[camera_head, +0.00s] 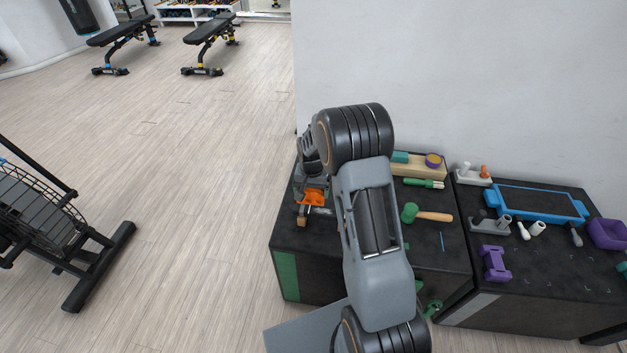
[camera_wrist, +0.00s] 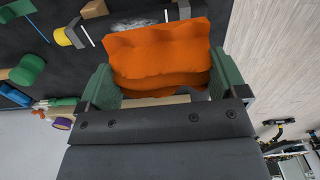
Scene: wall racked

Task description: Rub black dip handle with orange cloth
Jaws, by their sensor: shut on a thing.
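The orange cloth (camera_head: 313,198) is at the left end of the black box top in the head view. In the wrist view the bunched cloth (camera_wrist: 160,55) fills the space between the green finger pads of my gripper (camera_wrist: 158,80), which is shut on it. A pale smear (camera_wrist: 135,23) lies on the black surface just beyond the cloth. I cannot single out the black dip handle for certain. A grey and black piece with upright posts (camera_head: 490,223) stands on the right box. My arm hides part of the left box.
A green mallet (camera_head: 428,214) and a wooden tray (camera_head: 420,166) lie right of my arm. A blue-framed tray (camera_head: 530,202) and a purple dumbbell-shaped piece (camera_head: 495,262) are on the right box. The wall (camera_head: 460,70) rises behind. Open floor (camera_head: 200,180) lies left.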

